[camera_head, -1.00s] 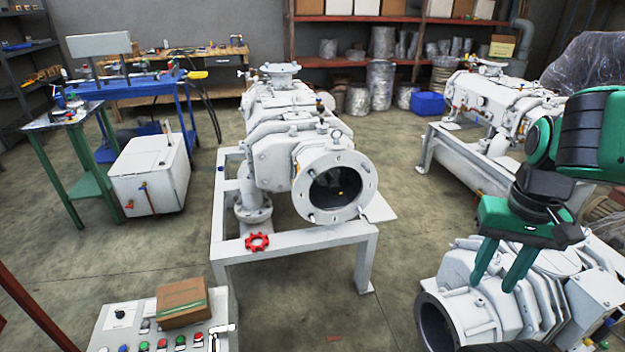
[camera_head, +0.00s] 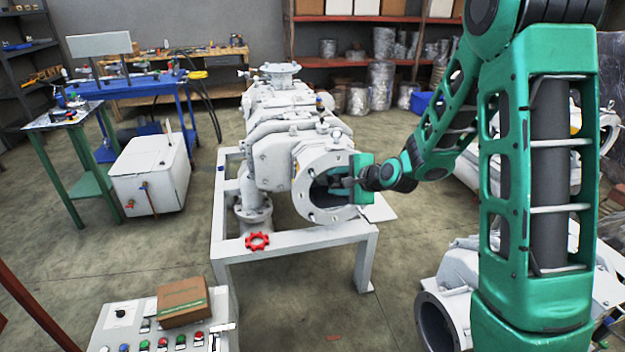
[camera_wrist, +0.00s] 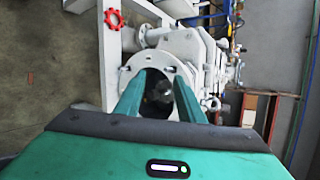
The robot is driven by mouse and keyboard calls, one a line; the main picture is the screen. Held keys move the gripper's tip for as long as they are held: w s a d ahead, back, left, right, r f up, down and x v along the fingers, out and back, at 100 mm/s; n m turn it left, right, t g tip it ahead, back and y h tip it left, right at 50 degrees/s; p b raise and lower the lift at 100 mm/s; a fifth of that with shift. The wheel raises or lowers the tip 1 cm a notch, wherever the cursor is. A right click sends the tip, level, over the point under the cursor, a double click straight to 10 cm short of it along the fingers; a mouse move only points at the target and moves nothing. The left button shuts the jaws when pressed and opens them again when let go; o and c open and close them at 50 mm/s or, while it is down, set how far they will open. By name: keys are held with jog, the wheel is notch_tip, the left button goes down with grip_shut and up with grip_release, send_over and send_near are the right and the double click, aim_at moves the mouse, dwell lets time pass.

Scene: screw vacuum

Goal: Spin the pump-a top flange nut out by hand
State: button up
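A pale grey pump (camera_head: 275,155) stands on a white frame in the middle of the head view. Its round end flange (camera_head: 328,214) faces the front, around a dark bore. The flange also shows in the wrist view (camera_wrist: 127,74), with small fasteners on its rim. I cannot make out which one is the top flange nut. My green gripper (camera_head: 338,181) is at the right side of this flange, in front of the bore. In the wrist view its two fingers (camera_wrist: 160,78) are apart, with the bore between them and nothing seen held. I cannot tell whether they touch the flange.
A red handwheel (camera_head: 257,241) sits at the frame's front edge. A control panel (camera_head: 135,322) with a cardboard box (camera_head: 183,302) is at the lower left. Another pump (camera_head: 440,312) is at the lower right, partly behind my arm.

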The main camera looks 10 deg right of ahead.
jog(key=w+a+f+m+t, duration=0.45)
jog(key=w+m, duration=0.25)
jog(key=m, duration=0.2)
jog(key=m+t+h, duration=0.2)
jog(key=m+h, duration=0.2)
jog(key=m, duration=0.8)
send_near(315, 179)
jog(key=w, duration=0.2)
jog(key=shift+w+t, duration=0.25)
jog(key=shift+w, duration=0.85)
jog(key=shift+w+a+f, duration=0.1)
jog(key=shift+w+f, duration=0.1)
jog(key=shift+w, duration=0.25)
jog(key=shift+w+r, duration=0.1)
jog(key=shift+w, duration=3.25)
jog(key=shift+c, duration=0.5)
grip_shut()
